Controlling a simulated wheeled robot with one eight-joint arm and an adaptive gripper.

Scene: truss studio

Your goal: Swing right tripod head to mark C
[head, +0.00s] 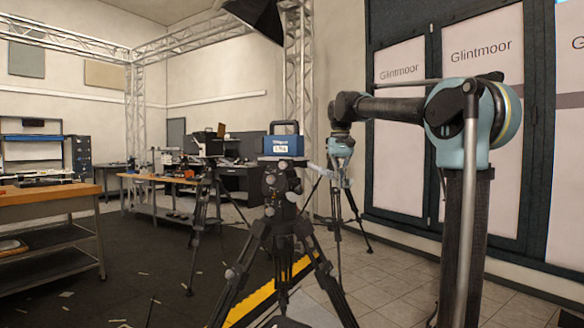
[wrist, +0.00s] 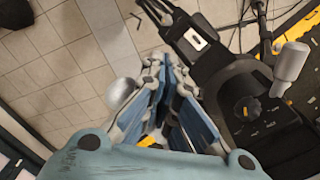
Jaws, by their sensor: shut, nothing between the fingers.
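A black tripod with a bulky head (head: 283,188) stands in the middle of the head view, with a blue box (head: 284,145) on top. A pale handle (head: 318,171) seems to stick out from the head's right side. My gripper (head: 346,183) hangs just right of that head, fingers pointing down. In the wrist view, my gripper (wrist: 165,70) is shut with nothing in it. A black head part with an orange dial (wrist: 252,108) and a grey knob (wrist: 291,62) lies right of the fingers. I cannot tell whether they touch. I cannot make out mark C.
A second tripod (head: 208,185) stands further left with equipment on top. Another tripod's legs (head: 356,215) show behind my gripper. A wooden workbench (head: 50,210) is at far left. A yellow strip (head: 262,291) edges the dark floor. Tiled floor lies to the right.

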